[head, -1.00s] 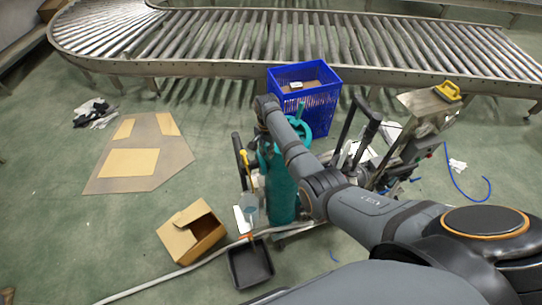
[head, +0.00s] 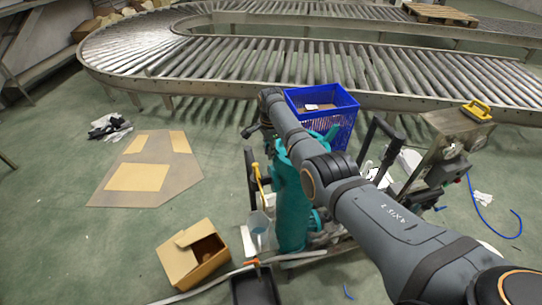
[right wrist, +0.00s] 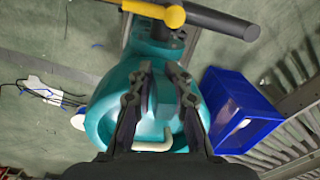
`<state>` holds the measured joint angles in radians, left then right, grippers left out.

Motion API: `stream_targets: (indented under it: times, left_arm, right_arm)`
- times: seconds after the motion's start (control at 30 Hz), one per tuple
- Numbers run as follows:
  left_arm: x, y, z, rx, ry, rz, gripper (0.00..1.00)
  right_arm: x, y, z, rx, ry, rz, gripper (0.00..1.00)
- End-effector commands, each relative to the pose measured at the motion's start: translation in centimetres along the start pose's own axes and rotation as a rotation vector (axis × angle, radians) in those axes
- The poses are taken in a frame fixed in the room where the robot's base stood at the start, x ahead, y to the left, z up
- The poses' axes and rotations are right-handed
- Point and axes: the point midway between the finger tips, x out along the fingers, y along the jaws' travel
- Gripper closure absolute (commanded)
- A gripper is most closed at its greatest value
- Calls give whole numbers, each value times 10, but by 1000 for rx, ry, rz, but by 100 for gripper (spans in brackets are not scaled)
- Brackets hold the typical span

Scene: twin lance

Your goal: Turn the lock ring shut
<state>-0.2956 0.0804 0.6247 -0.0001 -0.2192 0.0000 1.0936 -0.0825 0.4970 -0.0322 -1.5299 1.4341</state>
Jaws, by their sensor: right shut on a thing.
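A teal upright machine (head: 292,212) stands on the floor at the middle of the head view. My right arm crosses in front of it and hides part of its top. My right gripper (right wrist: 165,85) shows in the right wrist view over the machine's rounded teal top (right wrist: 110,100). Its two fingers are a little apart and closed on a part of the machine between them. I cannot clearly make out the lock ring. A dark fitting (right wrist: 165,28) and a cream bent handle (right wrist: 155,145) are near the fingers. My left gripper is not in view.
A blue basket (head: 335,118) stands just behind the machine, before the roller conveyor (head: 230,62). A cardboard box (head: 193,255) and a black pan (head: 255,290) lie in front. A metal stand (head: 450,150) is at right.

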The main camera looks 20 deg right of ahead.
Motion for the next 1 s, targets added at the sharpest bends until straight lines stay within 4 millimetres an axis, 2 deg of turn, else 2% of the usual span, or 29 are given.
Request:
stream_targets:
  times: [0.03, 0.17, 0.67, 0.7, 0.8, 1.0]
  left_arm:
    - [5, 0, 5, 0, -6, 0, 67]
    - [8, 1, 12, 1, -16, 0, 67]
    - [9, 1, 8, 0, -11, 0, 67]
    - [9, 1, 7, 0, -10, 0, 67]
    - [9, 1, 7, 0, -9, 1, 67]
    - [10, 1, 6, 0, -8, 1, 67]
  right_arm:
    - [-2, -7, -2, -2, 5, -25, 100]
    - [-3, -11, -3, 0, 9, -38, 100]
    - [-5, -14, -5, 1, 14, -47, 100]
    - [-5, -14, -5, 1, 14, -47, 79]
    - [-5, -14, -5, 1, 14, -47, 65]
    - [-3, -12, -4, 2, 11, -41, 64]
